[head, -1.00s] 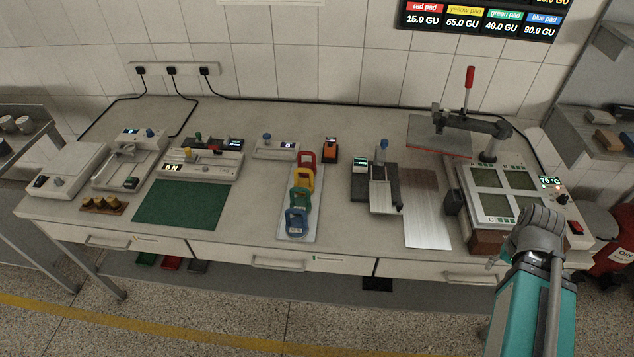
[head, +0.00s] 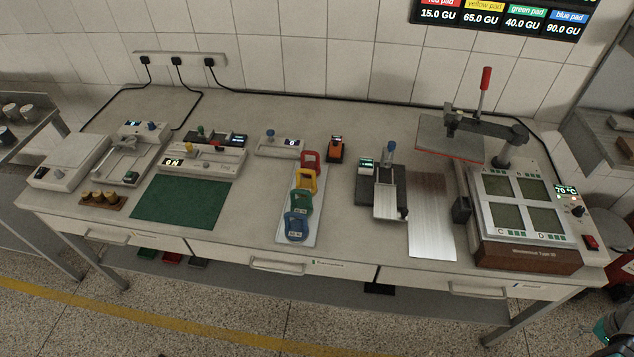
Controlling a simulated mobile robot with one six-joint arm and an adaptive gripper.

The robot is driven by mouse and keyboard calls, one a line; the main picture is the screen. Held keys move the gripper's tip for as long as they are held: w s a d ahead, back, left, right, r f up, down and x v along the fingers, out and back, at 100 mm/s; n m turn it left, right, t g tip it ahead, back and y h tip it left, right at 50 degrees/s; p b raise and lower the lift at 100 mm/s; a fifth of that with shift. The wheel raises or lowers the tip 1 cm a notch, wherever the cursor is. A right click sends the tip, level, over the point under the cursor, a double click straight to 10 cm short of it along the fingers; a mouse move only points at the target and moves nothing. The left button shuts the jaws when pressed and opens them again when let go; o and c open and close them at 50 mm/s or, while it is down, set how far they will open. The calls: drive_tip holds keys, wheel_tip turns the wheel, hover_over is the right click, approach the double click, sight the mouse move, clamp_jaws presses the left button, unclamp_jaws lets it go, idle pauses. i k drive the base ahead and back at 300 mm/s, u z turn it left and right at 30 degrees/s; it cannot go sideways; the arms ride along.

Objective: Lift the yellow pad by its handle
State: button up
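The yellow pad (head: 308,181) stands in a row of coloured pads with loop handles on a pale narrow tray (head: 284,236) near the middle of the bench. The red pad (head: 311,158) is just behind it. The green pad (head: 301,203) and the blue pad (head: 296,227) are in front of it. The pads sit close together and their lower parts partly hide one another. Only a small part of my arm shows at the lower right corner, far from the pads. My gripper's fingers are not visible.
Right of the tray stand a dark device with a metal slide (head: 388,199), a metal plate (head: 431,222) and a heat press with a red-tipped lever (head: 525,208). Left lies a green mat (head: 180,204). Floor in front is clear.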

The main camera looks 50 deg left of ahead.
sight(310, 184)
drive_tip(key=z, duration=0.05)
drive_tip(key=k, duration=1.35)
drive_tip(key=u, duration=1.55)
drive_tip(key=i, duration=0.6)
drive_tip(key=u, duration=0.1)
